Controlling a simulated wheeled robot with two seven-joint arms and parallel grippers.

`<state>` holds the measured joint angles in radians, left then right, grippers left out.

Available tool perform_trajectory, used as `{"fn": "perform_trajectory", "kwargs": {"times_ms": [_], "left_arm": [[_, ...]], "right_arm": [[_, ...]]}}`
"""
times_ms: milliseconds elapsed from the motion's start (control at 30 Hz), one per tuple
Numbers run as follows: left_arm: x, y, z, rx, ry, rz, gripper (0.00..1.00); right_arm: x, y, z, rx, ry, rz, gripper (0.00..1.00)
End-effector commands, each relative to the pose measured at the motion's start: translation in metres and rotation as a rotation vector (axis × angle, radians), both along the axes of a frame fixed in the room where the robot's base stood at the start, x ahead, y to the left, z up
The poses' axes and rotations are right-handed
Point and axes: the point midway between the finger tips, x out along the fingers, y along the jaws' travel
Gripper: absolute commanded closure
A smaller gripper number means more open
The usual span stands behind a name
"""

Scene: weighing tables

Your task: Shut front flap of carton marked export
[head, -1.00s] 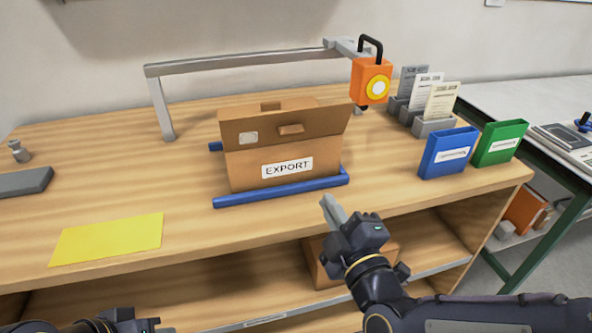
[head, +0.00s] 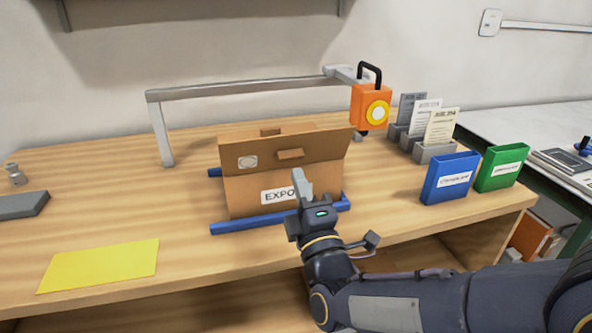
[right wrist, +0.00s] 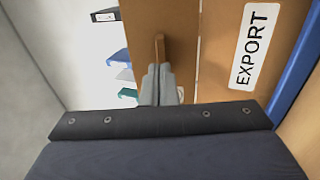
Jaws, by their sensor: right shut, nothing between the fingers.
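The brown carton (head: 243,195) marked EXPORT stands on the table, with its label (head: 275,197) partly hidden by my right gripper. Its front flap (head: 325,152) stands raised along the top front edge, leaning outward, with a small tab (head: 290,154) near its middle. The flap hides most of the carton's top. My right gripper (head: 299,178) is shut and empty in front of the carton, its tips just below the tab in the head view. In the right wrist view the shut fingers (right wrist: 160,75) are close to the tab (right wrist: 159,48); I cannot tell if they touch. My left gripper is out of view.
Blue rails (head: 240,226) run around the carton's base. A grey frame (head: 240,88) with an orange device (head: 366,108) stands behind. Blue (head: 447,183) and green (head: 499,172) holders stand right. A yellow sheet (head: 98,266) lies front left.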

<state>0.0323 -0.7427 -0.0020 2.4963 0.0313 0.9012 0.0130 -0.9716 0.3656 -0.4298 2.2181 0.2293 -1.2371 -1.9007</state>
Motion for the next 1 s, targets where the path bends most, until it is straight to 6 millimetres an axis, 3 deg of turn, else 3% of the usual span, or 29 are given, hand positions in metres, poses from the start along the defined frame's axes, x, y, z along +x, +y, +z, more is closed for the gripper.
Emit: {"fn": "perform_trajectory", "kwargs": {"times_ms": [100,300,667,1000], "left_arm": [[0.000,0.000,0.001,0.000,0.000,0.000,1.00],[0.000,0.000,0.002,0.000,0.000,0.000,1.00],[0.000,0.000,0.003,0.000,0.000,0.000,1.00],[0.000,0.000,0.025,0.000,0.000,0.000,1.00]], "right_arm": [[0.014,0.004,0.006,-0.001,-0.001,0.000,1.00],[0.024,0.007,0.010,0.000,0.001,0.001,1.00],[0.024,0.007,0.010,0.000,0.002,0.001,1.00],[0.026,0.007,0.017,-0.016,0.060,0.000,1.00]]}}
